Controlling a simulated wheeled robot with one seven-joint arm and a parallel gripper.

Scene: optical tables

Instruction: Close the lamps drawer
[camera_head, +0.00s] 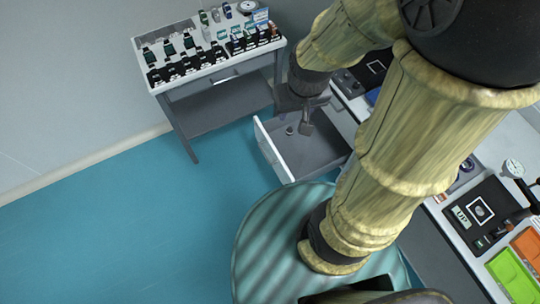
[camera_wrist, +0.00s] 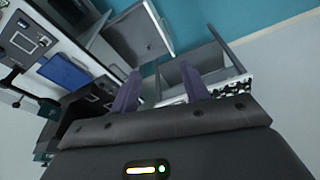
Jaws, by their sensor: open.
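An open drawer, the only one I see pulled out, juts from the right-hand table in the head view. Its white front (camera_head: 270,152) faces left and its grey inside (camera_head: 315,152) shows. A small round item (camera_head: 290,131) lies in it. My gripper (camera_head: 305,122) is open and appears over the drawer's far part; I cannot tell its height or whether it touches. In the wrist view, the drawer (camera_wrist: 130,35) is beyond and left of my gripper (camera_wrist: 162,92), whose two fingers are apart with nothing held between them. No drawer label is readable.
A side table (camera_head: 217,62) bearing several small devices stands at the back left; it also shows in the wrist view (camera_wrist: 195,65). The right-hand table (camera_head: 475,225) holds instruments and coloured bins (camera_head: 510,272). Blue floor (camera_head: 130,220) left of the drawer is clear.

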